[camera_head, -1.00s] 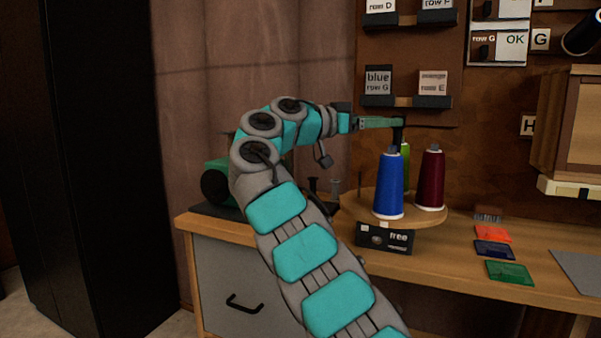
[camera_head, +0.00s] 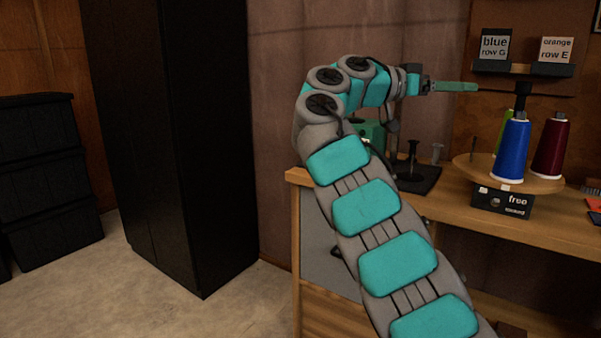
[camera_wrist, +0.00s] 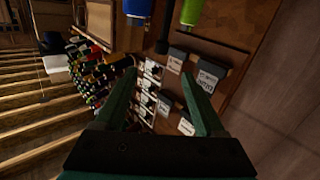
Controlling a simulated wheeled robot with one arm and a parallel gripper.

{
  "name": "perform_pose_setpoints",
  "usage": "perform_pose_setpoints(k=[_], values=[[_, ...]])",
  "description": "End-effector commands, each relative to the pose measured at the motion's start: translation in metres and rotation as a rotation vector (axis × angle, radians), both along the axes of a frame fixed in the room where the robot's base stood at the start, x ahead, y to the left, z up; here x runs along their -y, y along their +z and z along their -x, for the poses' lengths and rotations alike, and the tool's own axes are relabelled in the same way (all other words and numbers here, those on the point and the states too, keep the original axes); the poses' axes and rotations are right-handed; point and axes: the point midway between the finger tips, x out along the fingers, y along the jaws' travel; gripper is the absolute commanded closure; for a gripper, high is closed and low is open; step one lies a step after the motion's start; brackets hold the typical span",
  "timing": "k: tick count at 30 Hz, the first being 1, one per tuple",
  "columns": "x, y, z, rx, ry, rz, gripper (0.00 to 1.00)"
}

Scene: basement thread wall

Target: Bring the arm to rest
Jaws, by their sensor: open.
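My arm reaches up and bends to the right in the head view, over the left part of the wooden workbench (camera_head: 520,226). Past the fingers, the wrist view shows label cards (camera_wrist: 208,76) on the wall. The blue cone also shows at the top of that view (camera_wrist: 137,8).
A round wooden turntable (camera_head: 475,172) holds the blue, dark red (camera_head: 551,148) and green (camera_head: 502,131) cones, above a box marked "free" (camera_head: 503,200). A black cabinet (camera_head: 185,150) and stacked black bins (camera_head: 48,170) stand left. The floor (camera_head: 140,290) before them is clear.

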Motion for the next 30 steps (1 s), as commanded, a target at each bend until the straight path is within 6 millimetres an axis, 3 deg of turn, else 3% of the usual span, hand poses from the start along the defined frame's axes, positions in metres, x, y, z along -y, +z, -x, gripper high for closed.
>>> perform_pose_setpoints(k=[8,14,23,30], values=[[0.014,-0.010,0.012,-0.148,-0.012,-0.026,0.29],[0.032,-0.030,0.034,-0.311,-0.016,-0.089,0.29],[0.062,-0.110,0.107,-0.646,0.046,-0.319,0.29],[0.053,-0.201,0.182,-0.872,0.188,-0.561,0.29]])
